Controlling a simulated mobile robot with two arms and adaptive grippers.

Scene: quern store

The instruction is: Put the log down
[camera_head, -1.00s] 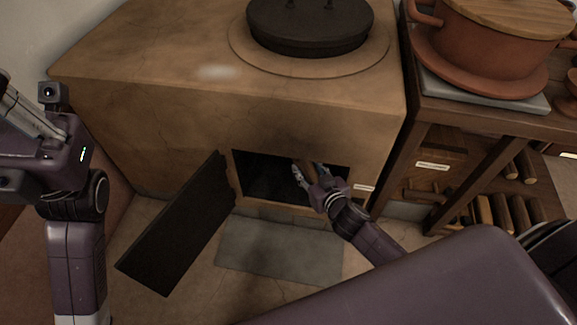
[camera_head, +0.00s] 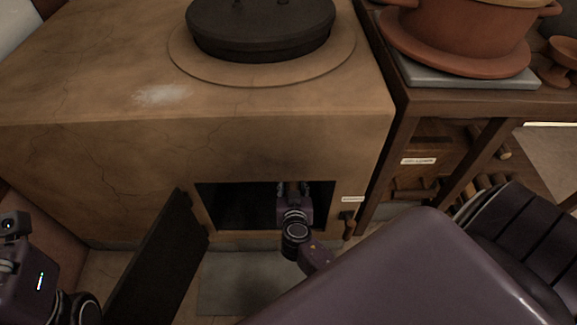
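The clay stove (camera_head: 110,150) stands ahead, and its dark square firebox opening (camera_head: 235,207) is uncovered. My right gripper (camera_head: 292,188) reaches into the right part of this opening. Its fingers are at both sides of a small brown piece of the log (camera_head: 291,187); most of the log is hidden by the gripper and the dark inside. I cannot see whether the log touches the firebox floor. My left arm shows at the lower left edge, with its gripper outside the picture.
The black firebox door (camera_head: 155,262) hangs open left of the opening. A grey slab (camera_head: 240,280) lies on the floor below it. A black lidded pot (camera_head: 260,25) sits on the stove. A wooden bench (camera_head: 480,107) with a clay pot (camera_head: 455,38) stands at right.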

